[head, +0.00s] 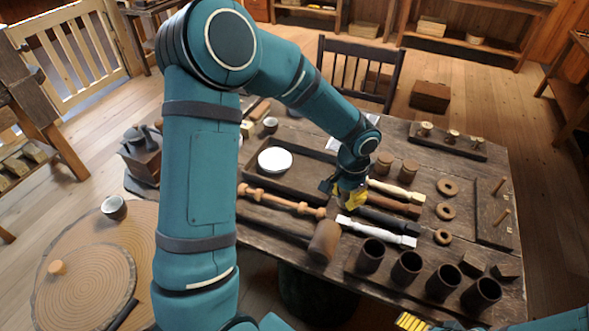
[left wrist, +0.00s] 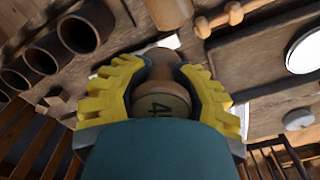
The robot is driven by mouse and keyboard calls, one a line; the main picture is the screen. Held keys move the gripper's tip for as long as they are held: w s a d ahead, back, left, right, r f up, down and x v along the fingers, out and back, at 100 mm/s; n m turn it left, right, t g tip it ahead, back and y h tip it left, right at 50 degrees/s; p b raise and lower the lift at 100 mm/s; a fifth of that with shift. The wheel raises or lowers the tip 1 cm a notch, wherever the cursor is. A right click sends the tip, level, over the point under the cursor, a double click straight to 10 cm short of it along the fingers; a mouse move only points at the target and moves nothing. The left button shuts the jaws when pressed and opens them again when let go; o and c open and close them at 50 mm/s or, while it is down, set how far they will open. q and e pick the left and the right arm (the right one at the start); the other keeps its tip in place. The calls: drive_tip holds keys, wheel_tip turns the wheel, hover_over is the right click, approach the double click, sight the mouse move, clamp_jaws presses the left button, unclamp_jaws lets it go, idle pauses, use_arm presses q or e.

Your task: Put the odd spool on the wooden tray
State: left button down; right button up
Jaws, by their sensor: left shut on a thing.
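My left gripper (head: 350,197) is shut on a brown turned spool, over the middle of the table just right of the wooden tray. In the left wrist view the yellow fingers (left wrist: 165,95) close around the waist of the spool (left wrist: 160,104). Its pale end faces the camera and bears dark marks, partly cut off. In the head view the gripper mostly hides it. The wooden tray (head: 299,190) has a low rim and holds a white dish (head: 275,160). Two brown spools (head: 383,163) (head: 407,171) stand right of the gripper. My right gripper (head: 411,322) shows only partly at the bottom edge.
Turned spindles (head: 376,226) lie below and beside the left gripper. A mallet head (head: 324,241) and several dark cups (head: 406,268) stand at the near side. Rings (head: 447,187), a peg board (head: 495,215) and a rack (head: 447,143) are on the right.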

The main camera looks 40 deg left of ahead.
use_arm(q)
drive_tip(key=w+a+f+m, duration=0.3)
drive_tip(key=w+a+m, duration=0.6)
drive_tip(key=m, duration=0.9)
hover_over(314, 184)
wheel_tip(314, 184, down, 3)
drive_tip(key=shift+m, duration=0.3)
wheel_tip(314, 184, down, 10)
drive_tip(key=shift+w+r, duration=0.1)
drive_tip(key=shift+w, duration=0.05)
drive_tip(key=c, duration=0.7)
unclamp_jaws()
drive_tip(key=shift+f, duration=0.2)
drive_tip(key=shift+o, duration=0.4)
drive_tip(key=shift+r, duration=0.1)
